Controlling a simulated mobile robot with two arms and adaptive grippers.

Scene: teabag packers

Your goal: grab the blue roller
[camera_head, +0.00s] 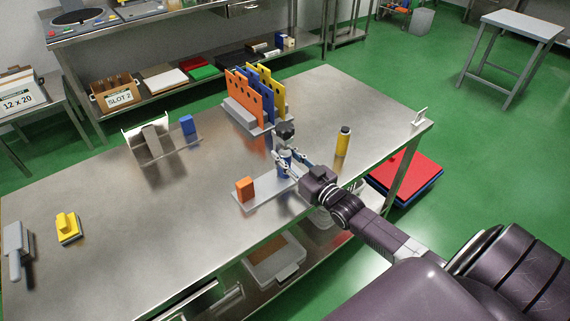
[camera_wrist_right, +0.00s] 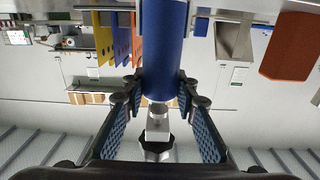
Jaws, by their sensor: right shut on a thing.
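The blue roller (camera_head: 285,160) stands upright near the front right of the steel table, partly hidden by my right gripper's fingers. My right gripper (camera_head: 287,164) reaches in from the right and is shut on it. In the right wrist view the blue roller (camera_wrist_right: 163,50) is a smooth blue cylinder between the two textured finger pads (camera_wrist_right: 160,105), with a metal piece below it in the picture. A dark grey piece (camera_head: 285,132) shows just above the roller in the head view. My left gripper is not in view.
An orange block (camera_head: 245,189) stands on a light tray (camera_head: 256,203) left of the roller. A yellow bottle (camera_head: 343,142) stands to the right. Orange, blue and yellow perforated panels (camera_head: 243,94) stand in a rack behind. The table's left middle (camera_head: 130,220) is clear.

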